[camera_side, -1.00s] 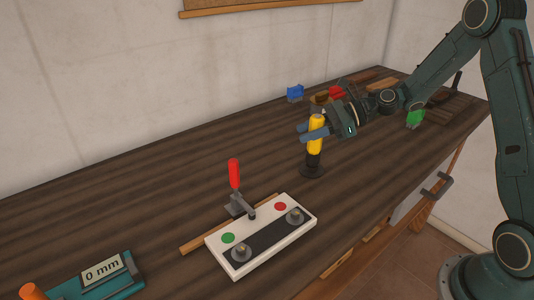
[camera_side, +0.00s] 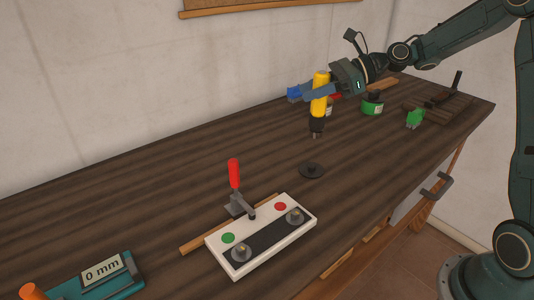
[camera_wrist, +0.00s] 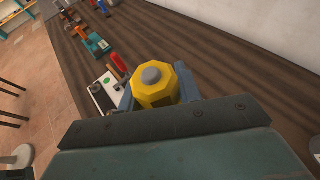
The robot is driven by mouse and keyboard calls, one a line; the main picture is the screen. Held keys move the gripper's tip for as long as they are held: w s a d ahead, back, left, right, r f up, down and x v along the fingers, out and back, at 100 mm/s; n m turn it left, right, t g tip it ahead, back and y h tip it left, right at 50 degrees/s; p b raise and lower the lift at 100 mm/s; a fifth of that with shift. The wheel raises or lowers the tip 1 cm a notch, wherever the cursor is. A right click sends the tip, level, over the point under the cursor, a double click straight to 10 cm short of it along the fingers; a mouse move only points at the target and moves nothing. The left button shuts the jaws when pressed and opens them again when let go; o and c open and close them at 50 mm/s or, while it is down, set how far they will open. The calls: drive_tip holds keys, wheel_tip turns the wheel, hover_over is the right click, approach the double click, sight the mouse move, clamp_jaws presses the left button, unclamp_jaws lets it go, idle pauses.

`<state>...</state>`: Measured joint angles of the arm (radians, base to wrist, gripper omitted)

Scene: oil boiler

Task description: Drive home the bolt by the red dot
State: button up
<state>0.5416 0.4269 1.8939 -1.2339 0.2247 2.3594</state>
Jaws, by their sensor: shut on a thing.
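My gripper (camera_side: 318,92) is shut on the yellow and black driver (camera_side: 320,96). It holds the driver upright above the bench, with the tip clear of the round black stand (camera_side: 312,170). In the wrist view the driver's yellow top (camera_wrist: 153,86) sits between the fingers. The white plate (camera_side: 217,244) lies at the front, with a dark strip across it. One bolt (camera_side: 295,216) stands by the red dot (camera_side: 280,206); another bolt (camera_side: 241,253) stands by the green dot (camera_side: 228,238). The gripper is behind and to the right of the plate, well above it.
A toggle clamp with a red handle (camera_side: 234,173) stands at the plate's back edge, beside a wooden strip (camera_side: 198,243). A teal gauge reading 0 mm (camera_side: 102,270) is at front left. Green items (camera_side: 372,108) lie at back right. The bench's left middle is clear.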

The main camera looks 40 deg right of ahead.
wheel_tip(320, 180, up, 9)
drive_tip(key=shift+r, duration=0.1)
drive_tip(key=shift+a, duration=0.1)
idle(0.8)
drive_tip(key=s+a+f+n+g, duration=0.1)
drive_tip(key=s+a+f, duration=0.4)
drive_tip(key=a, duration=0.3)
drive_tip(key=s+a+f+n+g+y, duration=0.1)
drive_tip(key=s+a+f, duration=0.4)
drive_tip(key=a, duration=0.4)
drive_tip(key=shift+s, duration=0.7)
idle(0.7)
drive_tip(key=shift+f, duration=0.2)
